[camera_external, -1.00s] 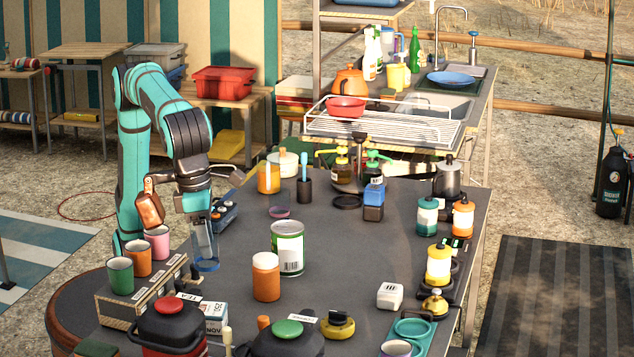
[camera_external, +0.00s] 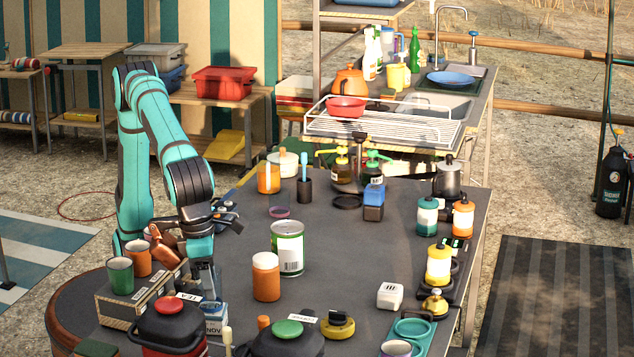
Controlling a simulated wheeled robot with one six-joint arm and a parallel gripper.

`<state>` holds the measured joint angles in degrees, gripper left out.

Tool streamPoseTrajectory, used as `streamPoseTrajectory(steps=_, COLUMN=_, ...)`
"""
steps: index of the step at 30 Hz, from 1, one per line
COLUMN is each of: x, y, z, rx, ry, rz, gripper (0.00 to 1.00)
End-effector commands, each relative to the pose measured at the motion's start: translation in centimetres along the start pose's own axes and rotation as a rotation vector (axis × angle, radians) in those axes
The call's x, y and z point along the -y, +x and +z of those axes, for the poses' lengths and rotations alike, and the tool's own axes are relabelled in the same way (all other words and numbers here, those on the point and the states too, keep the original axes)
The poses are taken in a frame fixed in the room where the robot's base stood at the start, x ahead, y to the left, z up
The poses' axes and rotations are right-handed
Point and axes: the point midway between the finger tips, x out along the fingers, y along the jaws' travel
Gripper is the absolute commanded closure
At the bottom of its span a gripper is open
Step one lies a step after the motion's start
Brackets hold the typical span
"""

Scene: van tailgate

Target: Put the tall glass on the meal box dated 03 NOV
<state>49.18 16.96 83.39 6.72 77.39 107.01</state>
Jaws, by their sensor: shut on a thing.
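My gripper (camera_external: 203,262) points down at the left part of the dark table, shut on the tall glass (camera_external: 207,281). The glass is clear with a bluish tint and hangs below the fingers. The meal box (camera_external: 215,326) is a small white and blue box with "NOV" readable on its front; the day number is not readable. The glass shows right over the box's top in the picture. I cannot tell whether it touches the box.
A rack with a green cup (camera_external: 120,275) and an orange cup (camera_external: 138,258) stands just left. A red-black pot (camera_external: 172,325) and a dark pot with green knob (camera_external: 287,340) are in front. An orange jar (camera_external: 265,277) and a can (camera_external: 288,248) stand right.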

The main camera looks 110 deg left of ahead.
Motion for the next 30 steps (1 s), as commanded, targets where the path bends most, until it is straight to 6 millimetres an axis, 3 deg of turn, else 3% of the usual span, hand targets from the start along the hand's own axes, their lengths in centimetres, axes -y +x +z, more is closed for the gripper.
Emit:
streamPoseTrajectory(steps=5, x=0.0, y=0.3, z=0.0, rx=0.0, ry=0.0, rz=0.001, gripper=0.72)
streamPoseTrajectory(steps=6, x=0.0, y=0.3, z=0.0, rx=0.0, ry=0.0, rz=0.0, gripper=0.43)
streamPoseTrajectory(steps=9, x=0.0, y=0.3, z=0.0, rx=0.0, ry=0.0, rz=0.0, gripper=0.27)
streamPoseTrajectory(steps=20, x=0.0, y=-0.2, z=0.0, rx=0.0, ry=0.0, rz=0.0, gripper=0.27)
streamPoseTrajectory(steps=23, x=0.0, y=-1.2, z=0.0, rx=0.0, ry=0.0, rz=-0.001, gripper=0.27)
streamPoseTrajectory(steps=30, x=0.1, y=-5.6, z=0.0, rx=0.001, ry=0.0, rz=-0.002, gripper=0.27)
